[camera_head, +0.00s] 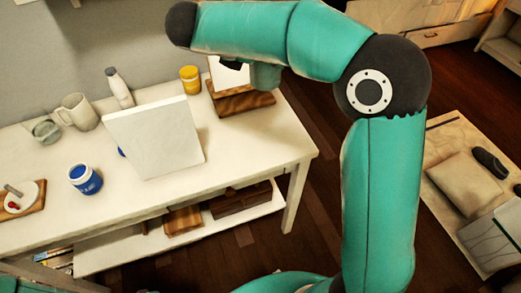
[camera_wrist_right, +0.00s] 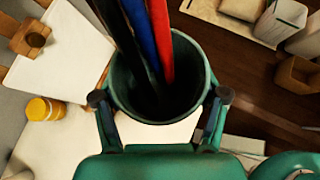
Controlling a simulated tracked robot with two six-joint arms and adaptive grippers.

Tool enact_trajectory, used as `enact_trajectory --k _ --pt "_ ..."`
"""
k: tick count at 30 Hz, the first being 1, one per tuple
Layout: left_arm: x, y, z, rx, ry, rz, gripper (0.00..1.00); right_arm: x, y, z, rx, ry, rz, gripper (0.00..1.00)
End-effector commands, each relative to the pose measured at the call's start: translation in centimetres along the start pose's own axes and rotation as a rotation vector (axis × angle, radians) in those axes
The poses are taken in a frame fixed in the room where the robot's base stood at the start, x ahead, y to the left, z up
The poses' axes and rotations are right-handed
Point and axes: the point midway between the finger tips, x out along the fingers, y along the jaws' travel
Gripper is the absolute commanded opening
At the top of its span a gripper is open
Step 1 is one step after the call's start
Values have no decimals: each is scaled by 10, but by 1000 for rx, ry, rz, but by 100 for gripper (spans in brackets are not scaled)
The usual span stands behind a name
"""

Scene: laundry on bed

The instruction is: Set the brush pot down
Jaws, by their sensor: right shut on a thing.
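The brush pot (camera_wrist_right: 157,108) is a dark green round cup holding several brushes (camera_wrist_right: 150,40) with black, blue and red handles. The fingers of my right gripper (camera_wrist_right: 160,98) press on opposite sides of it in the right wrist view. I see down into its mouth; its base is hidden, so I cannot tell whether it touches anything. In the head view my right arm reaches over the far right end of the white table (camera_head: 240,160) and mostly hides that gripper and the pot. My left gripper is not in view.
A wooden stand (camera_head: 245,103) with a white panel and a yellow jar (camera_head: 190,79) are near my right gripper. A white canvas (camera_head: 155,137), blue jar (camera_head: 85,179), mug (camera_head: 77,111) and bottle (camera_head: 119,88) stand farther left. The table's front right is clear.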

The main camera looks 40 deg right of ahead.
Motion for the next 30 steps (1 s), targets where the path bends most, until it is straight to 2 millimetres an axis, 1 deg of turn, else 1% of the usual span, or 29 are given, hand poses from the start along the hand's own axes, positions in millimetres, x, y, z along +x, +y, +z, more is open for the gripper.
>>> enact_trajectory --k 1,4,7,11,15,21,24,30 --pt "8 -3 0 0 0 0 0 -2 -6 -9 14 0 -17 36" --pt "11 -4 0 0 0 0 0 -7 -13 -16 32 -1 -42 36" --pt "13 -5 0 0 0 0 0 -2 -16 -26 36 -2 -51 36" --pt "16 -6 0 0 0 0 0 15 -16 -48 32 -2 -54 36" --pt "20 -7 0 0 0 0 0 38 -16 -78 31 -2 -53 36" --pt "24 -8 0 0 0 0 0 68 -15 -118 33 -2 -52 36" --pt "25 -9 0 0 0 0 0 78 -15 -130 34 -2 -50 36" --pt "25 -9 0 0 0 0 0 86 -14 -141 37 -2 -48 36"
